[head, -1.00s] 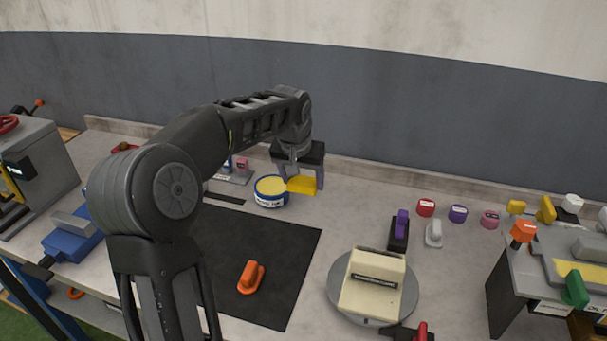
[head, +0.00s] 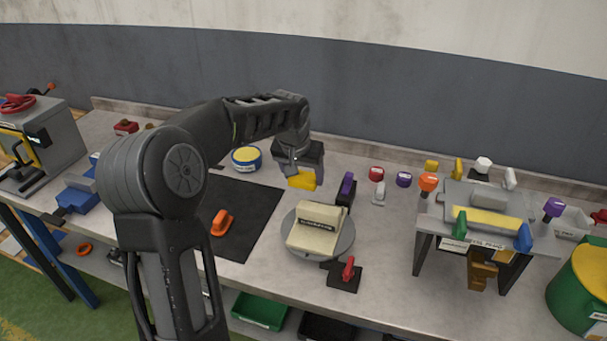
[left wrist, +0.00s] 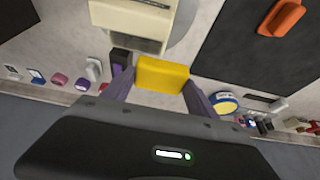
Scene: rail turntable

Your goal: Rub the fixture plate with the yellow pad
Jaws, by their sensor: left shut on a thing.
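My left gripper (head: 305,173) is shut on the yellow pad (head: 301,180) above the back middle of the bench. In the left wrist view the pad (left wrist: 162,74) sits between the two purple-grey fingers. A raised grey fixture (head: 483,200) with a flat top, a yellow strip and several coloured clamp handles stands to the right, well apart from the pad. It looks like the fixture plate, but its label is too small to read surely. My right gripper is not in view.
A beige block (head: 314,238) sits on the round turntable (head: 345,240) in front of the pad. A purple-handled tool (head: 346,188) stands just right of the pad. An orange handle (head: 221,222) lies on the black mat (head: 245,205). A blue-and-yellow tin (head: 246,158) is behind.

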